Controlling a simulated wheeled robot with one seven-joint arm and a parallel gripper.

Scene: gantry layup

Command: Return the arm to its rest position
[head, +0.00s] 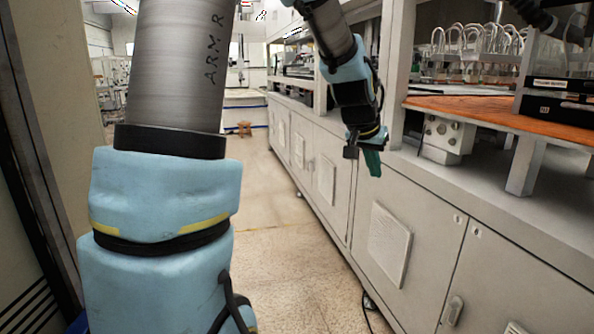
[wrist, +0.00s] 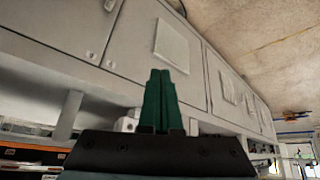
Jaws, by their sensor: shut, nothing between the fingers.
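My gripper (head: 372,163) hangs at the end of my arm in the head view, in front of the grey cabinet row and pointing down. Its green fingers also show in the wrist view (wrist: 160,75), pressed together with nothing between them. My arm passes close in front of the head camera on the left and its far end reaches over near the bench edge. The fingers appear clear of the cabinet doors, though the exact gap cannot be told.
A row of grey cabinets (head: 330,180) runs along the right under the bench. A light floor aisle (head: 275,225) is open in the middle. A small brown stool (head: 244,128) stands far back.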

